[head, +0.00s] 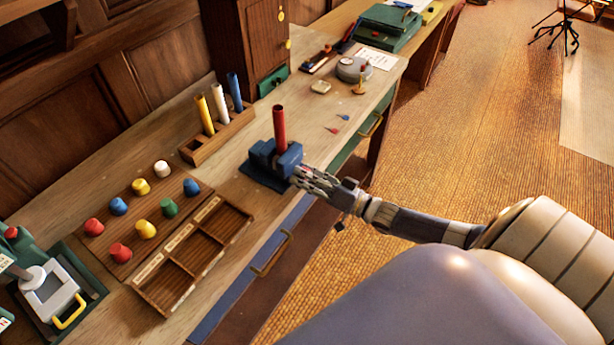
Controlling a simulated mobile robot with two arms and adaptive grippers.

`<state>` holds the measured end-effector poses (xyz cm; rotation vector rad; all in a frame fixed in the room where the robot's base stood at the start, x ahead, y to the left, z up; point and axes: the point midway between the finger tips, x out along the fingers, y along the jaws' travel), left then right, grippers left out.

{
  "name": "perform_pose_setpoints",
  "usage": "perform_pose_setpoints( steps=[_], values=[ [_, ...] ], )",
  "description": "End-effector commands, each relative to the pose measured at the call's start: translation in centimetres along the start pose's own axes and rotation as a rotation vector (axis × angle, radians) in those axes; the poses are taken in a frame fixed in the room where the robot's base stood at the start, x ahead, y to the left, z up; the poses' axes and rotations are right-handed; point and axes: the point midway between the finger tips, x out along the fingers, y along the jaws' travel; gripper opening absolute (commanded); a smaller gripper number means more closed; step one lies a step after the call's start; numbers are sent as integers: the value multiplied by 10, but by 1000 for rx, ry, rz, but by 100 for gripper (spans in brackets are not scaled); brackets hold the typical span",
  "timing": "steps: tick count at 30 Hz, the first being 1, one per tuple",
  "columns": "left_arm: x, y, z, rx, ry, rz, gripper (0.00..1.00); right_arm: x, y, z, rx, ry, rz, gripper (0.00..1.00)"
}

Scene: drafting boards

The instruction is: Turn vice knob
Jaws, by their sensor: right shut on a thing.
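A blue vice (262,165) stands on the wooden workbench near its front edge. A red rod (280,128) stands upright between its jaws. My right gripper (300,177) is at the front right side of the vice, its fingers shut at the vice's knob. My left gripper is not in view.
A rack (190,147) holds yellow, white and blue rods left of the vice. A pegboard (130,210) with several coloured pegs and a wooden compartment tray (170,297) lie at the front left. A round grey device (352,68) stands farther back. Bare bench surrounds the vice.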

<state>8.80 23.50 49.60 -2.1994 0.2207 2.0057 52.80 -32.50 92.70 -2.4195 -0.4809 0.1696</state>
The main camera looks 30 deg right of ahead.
Motion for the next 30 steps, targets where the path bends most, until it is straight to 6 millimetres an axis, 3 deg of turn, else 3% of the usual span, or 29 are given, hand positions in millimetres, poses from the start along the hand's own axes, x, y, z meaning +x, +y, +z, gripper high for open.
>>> perform_pose_setpoints(
  steps=[4,5,7,20,30],
  values=[
    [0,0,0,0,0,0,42,0,0,2,0,-3,1,14],
    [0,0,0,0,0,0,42,0,0,2,0,-3,1,43],
    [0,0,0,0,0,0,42,0,0,2,-1,-3,1,59],
    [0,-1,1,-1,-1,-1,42,-4,1,2,-2,-3,2,59],
    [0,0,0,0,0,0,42,-48,1,2,0,-5,3,59]
  ],
)
